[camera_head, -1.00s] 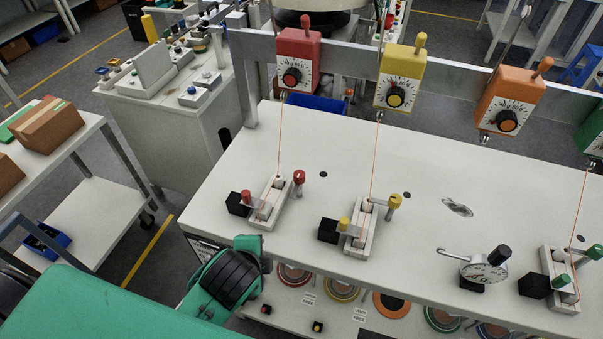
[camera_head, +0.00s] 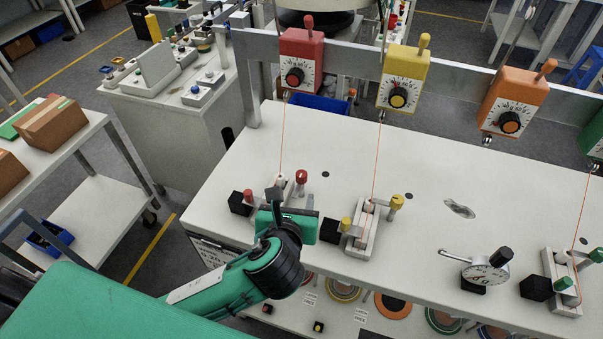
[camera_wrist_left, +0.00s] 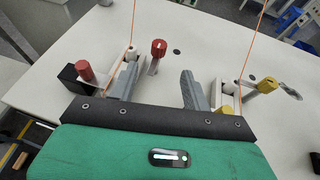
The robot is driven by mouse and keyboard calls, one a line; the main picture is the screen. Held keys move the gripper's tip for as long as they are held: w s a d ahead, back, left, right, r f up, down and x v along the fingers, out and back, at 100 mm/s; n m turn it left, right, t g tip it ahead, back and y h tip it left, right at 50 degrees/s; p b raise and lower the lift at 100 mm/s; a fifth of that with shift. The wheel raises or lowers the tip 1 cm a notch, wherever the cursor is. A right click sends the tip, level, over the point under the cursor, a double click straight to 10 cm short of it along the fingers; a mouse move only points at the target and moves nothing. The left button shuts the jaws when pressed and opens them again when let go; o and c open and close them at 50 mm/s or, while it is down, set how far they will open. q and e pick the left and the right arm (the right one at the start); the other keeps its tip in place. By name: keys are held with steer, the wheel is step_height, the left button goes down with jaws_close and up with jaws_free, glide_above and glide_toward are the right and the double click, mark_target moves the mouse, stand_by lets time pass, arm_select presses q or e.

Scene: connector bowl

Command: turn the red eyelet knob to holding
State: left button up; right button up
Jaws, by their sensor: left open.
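At the red station of the white bench, a red knob (camera_head: 301,177) with a pale mark on its top (camera_wrist_left: 158,47) stands on a short arm. A second red knob (camera_head: 247,196) sits by a black block at the left, also in the left wrist view (camera_wrist_left: 86,71). I cannot tell by look alone which is the eyelet knob. My left gripper (camera_head: 292,204) is over the bench just in front of this station and hides part of it. In the left wrist view its fingers (camera_wrist_left: 158,84) are apart and empty, with the marked knob beyond the gap. My right gripper is not in view.
The yellow station (camera_head: 362,232) stands close to the right of my left gripper. Orange threads run up to the red box (camera_head: 301,60) and yellow box (camera_head: 404,78) on the rail. A dial gauge (camera_head: 484,270) and green station (camera_head: 562,278) are farther right.

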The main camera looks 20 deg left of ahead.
mark_target(301, 176)
arm_select(q)
steer(key=p+x, duration=0.1)
steer(key=x, duration=1.2)
steer(key=shift+s, duration=0.1)
steer(key=c, duration=1)
